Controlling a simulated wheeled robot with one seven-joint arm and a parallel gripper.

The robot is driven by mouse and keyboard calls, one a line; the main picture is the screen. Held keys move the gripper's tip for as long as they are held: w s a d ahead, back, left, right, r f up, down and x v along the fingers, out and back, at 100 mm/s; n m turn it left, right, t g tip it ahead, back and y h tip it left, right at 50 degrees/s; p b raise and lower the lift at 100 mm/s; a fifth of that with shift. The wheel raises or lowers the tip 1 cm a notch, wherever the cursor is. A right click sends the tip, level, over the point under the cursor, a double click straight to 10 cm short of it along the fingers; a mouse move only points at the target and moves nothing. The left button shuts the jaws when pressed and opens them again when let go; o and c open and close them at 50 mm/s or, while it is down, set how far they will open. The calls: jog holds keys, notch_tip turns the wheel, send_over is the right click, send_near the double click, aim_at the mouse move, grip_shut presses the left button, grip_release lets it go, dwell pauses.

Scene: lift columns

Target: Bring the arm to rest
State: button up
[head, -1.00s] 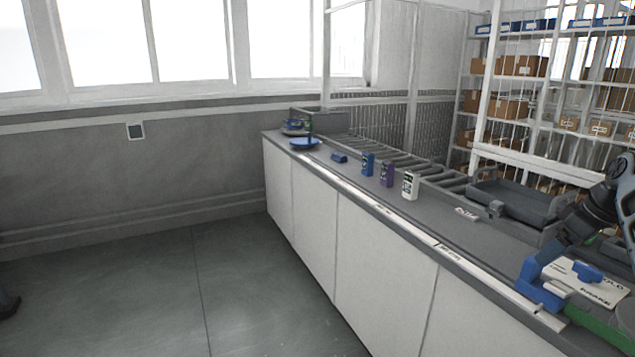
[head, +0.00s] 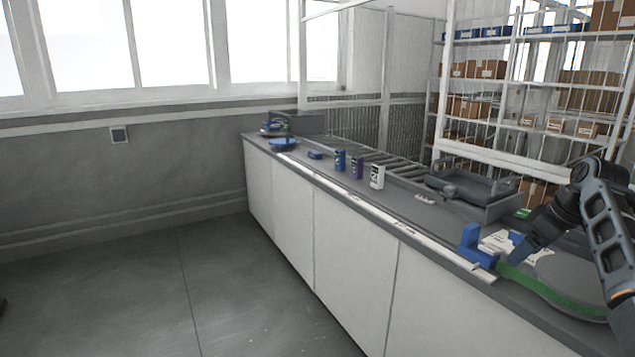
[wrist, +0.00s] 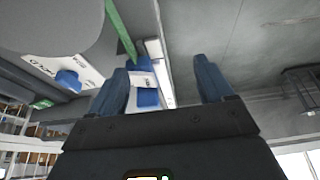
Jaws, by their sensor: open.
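My gripper (wrist: 163,88) shows in the wrist view with its two blue-grey fingers spread wide and nothing between them. Past the left finger are a blue block-shaped fixture (wrist: 146,97) and the counter's edge, with open floor on the other side. In the head view my dark arm (head: 600,225) reaches in from the right edge, over the near end of the counter (head: 440,228). The blue fixture (head: 474,247) stands at the counter's front edge, left of my arm.
A white labelled card (head: 505,244) and a grey round-ended surface with a green edge (head: 550,296) lie near my arm. The floor (head: 120,290) is clear.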

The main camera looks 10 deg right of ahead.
jog(key=s+a+f+m+t+h, duration=0.1)
jog(key=s+a+f, duration=0.1)
jog(key=a+f, duration=0.55)
jog(key=s+a+f+m+t, duration=0.15)
jog(key=a+f, duration=0.25)
jog(key=f, duration=0.7)
jog(key=s+a+f+t+h, duration=0.1)
jog(key=s+a+f, duration=0.3)
jog(key=s+a, duration=0.25)
jog(key=s+a+f+t, duration=0.1)
jog(key=s+a+f, duration=0.45)
jog(key=s, duration=0.25)
jog(key=s+a+r+m+t, duration=0.1)
jog(key=s+a+r, duration=0.25)
jog(key=s, duration=0.65)
jog(key=s+a+r+t, duration=0.25)
jog(key=s+a, duration=0.25)
jog(key=s, duration=0.5)
jog(key=s+a+r+t, duration=0.1)
jog(key=s+r, duration=0.5)
jog(key=r, duration=0.3)
jog(key=s+a+r+t, duration=0.1)
jog(key=s+r, duration=0.6)
jog(key=r, duration=0.2)
jog(key=shift+s+a+r+t+y, duration=0.25)
jog(key=shift+a+t+y, duration=0.05)
